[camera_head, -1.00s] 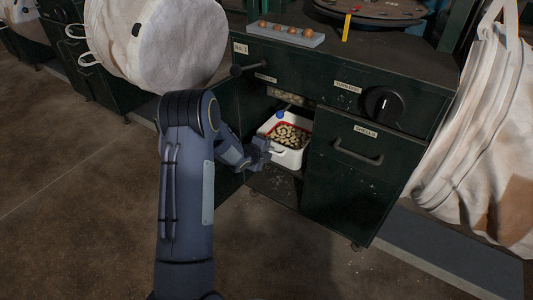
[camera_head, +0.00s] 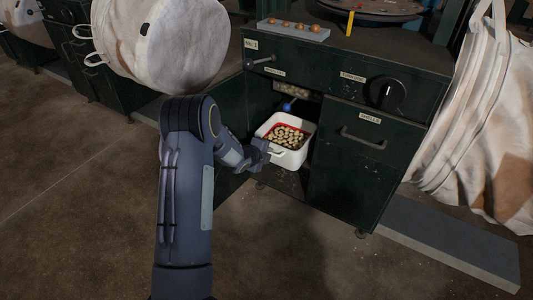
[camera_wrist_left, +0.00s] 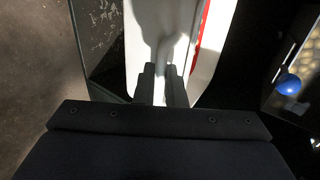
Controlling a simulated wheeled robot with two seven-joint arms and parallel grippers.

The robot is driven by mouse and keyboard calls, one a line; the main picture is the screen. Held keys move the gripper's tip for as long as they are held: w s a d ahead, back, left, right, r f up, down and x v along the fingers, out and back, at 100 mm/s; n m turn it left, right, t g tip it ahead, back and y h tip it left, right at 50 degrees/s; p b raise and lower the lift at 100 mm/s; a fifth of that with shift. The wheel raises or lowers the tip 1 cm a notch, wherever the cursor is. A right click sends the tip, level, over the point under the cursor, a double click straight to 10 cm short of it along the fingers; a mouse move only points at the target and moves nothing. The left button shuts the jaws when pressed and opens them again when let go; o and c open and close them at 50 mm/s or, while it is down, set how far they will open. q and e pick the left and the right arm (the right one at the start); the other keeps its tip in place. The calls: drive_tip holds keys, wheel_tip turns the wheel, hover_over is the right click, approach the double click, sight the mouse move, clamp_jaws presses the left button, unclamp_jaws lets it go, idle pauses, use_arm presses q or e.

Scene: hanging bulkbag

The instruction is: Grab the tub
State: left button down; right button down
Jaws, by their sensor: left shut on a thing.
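The tub (camera_head: 293,157) is white with a red inner rim and holds many pale round nuts or kernels. It sits in the open lower compartment of the dark green cabinet, at its front. My left gripper (camera_head: 266,150) is at the tub's left front side. In the left wrist view, the two dark fingers of the left gripper (camera_wrist_left: 161,85) are shut on the handle of the white tub (camera_wrist_left: 203,50). The handle is partly hidden between the fingers. My right gripper is not in view.
The cabinet (camera_head: 372,165) has a "SHELLS" drawer right of the compartment. A blue-knobbed lever (camera_head: 288,106) hangs above the tub. A grey tray (camera_head: 293,29) with several brown balls lies on top. Floor in front is clear.

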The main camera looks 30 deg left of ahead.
use_arm(q)
drive_tip(key=c, duration=1.4)
unclamp_jaws()
drive_tip(key=shift+c, duration=0.2)
drive_tip(key=p+v, duration=0.2)
drive_tip(key=v, duration=0.5)
drive_tip(key=shift+s+r+p, duration=0.25)
drive_tip(key=shift+s+p, duration=0.05)
drive_tip(key=shift+p, duration=0.1)
